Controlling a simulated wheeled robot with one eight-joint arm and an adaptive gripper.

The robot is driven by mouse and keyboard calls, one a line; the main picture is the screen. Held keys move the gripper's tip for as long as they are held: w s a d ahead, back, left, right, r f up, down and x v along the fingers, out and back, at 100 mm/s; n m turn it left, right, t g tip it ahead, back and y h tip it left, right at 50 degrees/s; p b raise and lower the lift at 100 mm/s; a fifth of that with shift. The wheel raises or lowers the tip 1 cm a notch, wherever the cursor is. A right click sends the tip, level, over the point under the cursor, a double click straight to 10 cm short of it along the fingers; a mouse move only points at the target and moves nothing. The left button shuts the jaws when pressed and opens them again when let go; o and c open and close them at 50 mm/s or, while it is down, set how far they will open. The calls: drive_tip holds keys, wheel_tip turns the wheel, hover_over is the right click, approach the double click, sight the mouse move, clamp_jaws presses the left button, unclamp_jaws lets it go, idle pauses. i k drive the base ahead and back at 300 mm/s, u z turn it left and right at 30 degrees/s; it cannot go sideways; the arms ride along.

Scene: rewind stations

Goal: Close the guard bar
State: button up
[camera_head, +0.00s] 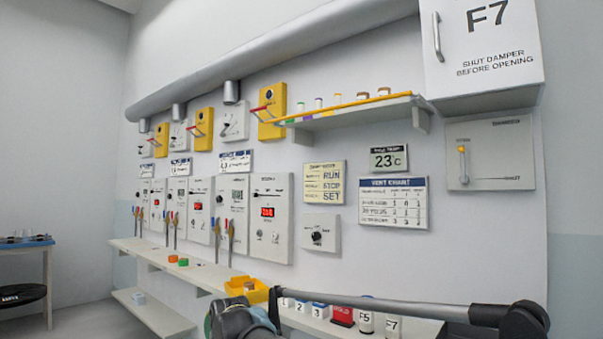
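A yellow bar (345,104), which looks like the guard bar, runs along the front of the upper wall shelf (424,104). Small bottles (319,102) with coloured caps stand on the shelf behind it. The bar's left end reaches beside a yellow wall box with a red handle. I cannot tell from here whether the bar is latched. My arm shows low in the picture, its grey link crossing in front of the lower shelf, well below the bar. I cannot make out my gripper's fingers.
A white F7 cabinet (485,45) juts out at upper right. The lower shelf (182,264) carries a yellow bin (250,289), numbered blocks and labelled jars. Control panels (271,218) line the wall. A blue-topped table (25,243) stands far left.

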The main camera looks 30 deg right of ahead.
sight(409, 93)
drive_tip(key=z, duration=0.7)
drive_tip(key=k, duration=0.55)
drive_tip(key=z, duration=0.35)
